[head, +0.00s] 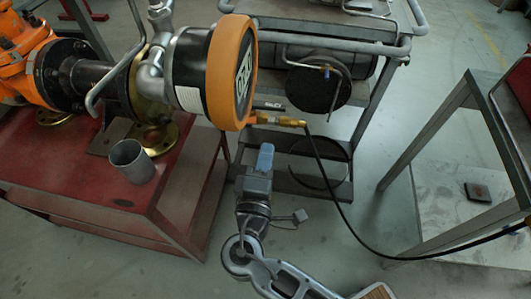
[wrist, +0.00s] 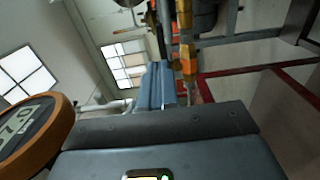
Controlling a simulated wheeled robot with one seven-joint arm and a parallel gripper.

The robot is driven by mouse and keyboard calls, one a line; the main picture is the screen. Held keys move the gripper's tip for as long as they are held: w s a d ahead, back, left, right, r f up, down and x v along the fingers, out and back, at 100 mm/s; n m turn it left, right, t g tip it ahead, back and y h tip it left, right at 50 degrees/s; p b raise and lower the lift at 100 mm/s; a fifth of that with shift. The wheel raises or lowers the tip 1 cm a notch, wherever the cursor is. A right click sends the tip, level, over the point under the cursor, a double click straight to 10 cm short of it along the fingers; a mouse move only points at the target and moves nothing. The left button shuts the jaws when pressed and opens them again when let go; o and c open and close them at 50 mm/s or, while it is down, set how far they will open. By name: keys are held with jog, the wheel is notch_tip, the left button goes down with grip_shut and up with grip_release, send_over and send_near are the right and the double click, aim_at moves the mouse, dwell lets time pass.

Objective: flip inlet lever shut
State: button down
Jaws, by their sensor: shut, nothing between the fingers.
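My gripper (head: 266,150) is in the lower middle of the head view, pointing up, with its blue-grey fingers together and empty. In the wrist view the closed fingers (wrist: 157,82) point up and away. The brass inlet valve (head: 288,122), with a black hose on it, lies just above and right of the fingertips in the head view. It also shows in the wrist view (wrist: 188,62), right of the fingers. A short dark bar (head: 268,106) lies above the brass valve and may be its lever. I cannot tell whether the fingers touch anything.
A large orange-rimmed gauge (head: 232,72) hangs close above my gripper and fills the left of the wrist view (wrist: 62,125). A red bench (head: 70,185) with a grey cup (head: 132,162) stands left. The black hose (head: 340,205) loops right of my arm. A metal cart stands behind.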

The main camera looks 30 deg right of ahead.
aim_at(282, 111)
jog(key=p+x, duration=0.1)
jog(key=x, duration=0.9)
jog(key=shift+w+d, duration=0.25)
jog(key=shift+w, duration=0.05)
jog(key=shift+d, duration=0.1)
jog(key=shift+w+d+f+n+t+y+b, duration=0.15)
jog(key=shift+d+n+t+y+b, duration=0.15)
jog(key=shift+n+y, duration=0.3)
jog(key=shift+w+d+r+n+t+y+b, duration=0.15)
jog(key=shift+d+n+t+y+b, duration=0.25)
jog(key=shift+y, duration=0.4)
jog(key=shift+w+d+f+n+t+y+b, duration=0.1)
jog(key=shift+w+d+f+n+t+y, duration=0.1)
jog(key=shift+n+t+y, duration=0.4)
jog(key=shift+w+d+r+b, duration=0.1)
jog(key=shift+w+d+b, duration=0.55)
jog(key=shift+w+b, duration=0.2)
jog(key=shift+b+x, duration=0.55)
jog(key=shift+x, duration=0.35)
jog(key=shift+d, duration=0.2)
